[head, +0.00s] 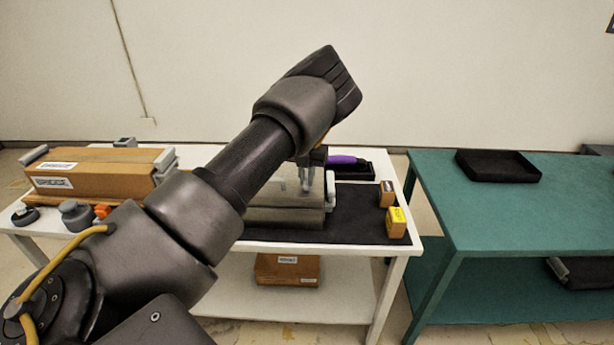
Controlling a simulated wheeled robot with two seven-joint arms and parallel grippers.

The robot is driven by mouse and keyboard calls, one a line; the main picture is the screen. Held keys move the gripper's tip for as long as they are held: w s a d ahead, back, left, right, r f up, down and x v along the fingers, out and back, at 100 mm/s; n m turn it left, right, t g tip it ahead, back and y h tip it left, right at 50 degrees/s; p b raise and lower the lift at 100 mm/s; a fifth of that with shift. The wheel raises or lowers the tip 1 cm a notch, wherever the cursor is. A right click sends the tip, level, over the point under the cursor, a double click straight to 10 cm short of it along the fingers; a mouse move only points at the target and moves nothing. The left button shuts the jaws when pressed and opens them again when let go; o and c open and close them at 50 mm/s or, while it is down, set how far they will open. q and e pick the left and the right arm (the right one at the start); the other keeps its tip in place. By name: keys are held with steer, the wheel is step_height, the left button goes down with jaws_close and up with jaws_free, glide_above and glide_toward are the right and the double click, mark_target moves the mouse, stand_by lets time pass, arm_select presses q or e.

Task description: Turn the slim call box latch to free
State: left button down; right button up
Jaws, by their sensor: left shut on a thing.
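A low, grey metallic box (285,216) stands on the white table, partly behind my left arm. My left gripper (317,184) points down at the top right of this box. It is shut on a small grey part there, which looks like the box's latch. The fingers and my arm hide most of that part, so I cannot tell which way it is turned. My right gripper is not in view.
A brown labelled box (95,174) with grey handles stands at the table's left. A dark tray with a purple item (344,160) lies behind the gripper. Small brown (386,193) and yellow (396,221) blocks sit right. A teal table (480,210) holds a black tray (498,166).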

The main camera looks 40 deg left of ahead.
arm_select(q)
steer(key=m, duration=0.4)
steer(key=shift+m+p, duration=0.3)
steer(key=m, duration=0.4)
steer(key=shift+m+p, duration=0.3)
steer(key=m+p, duration=0.1)
steer(key=m, duration=0.2)
steer(key=shift+r, duration=0.1)
steer(key=shift+m+p, duration=1.05)
steer(key=shift+m, duration=0.45)
steer(key=c, duration=1.4)
jaws_free()
steer(key=shift+w, duration=0.1)
steer(key=shift+c, duration=0.2)
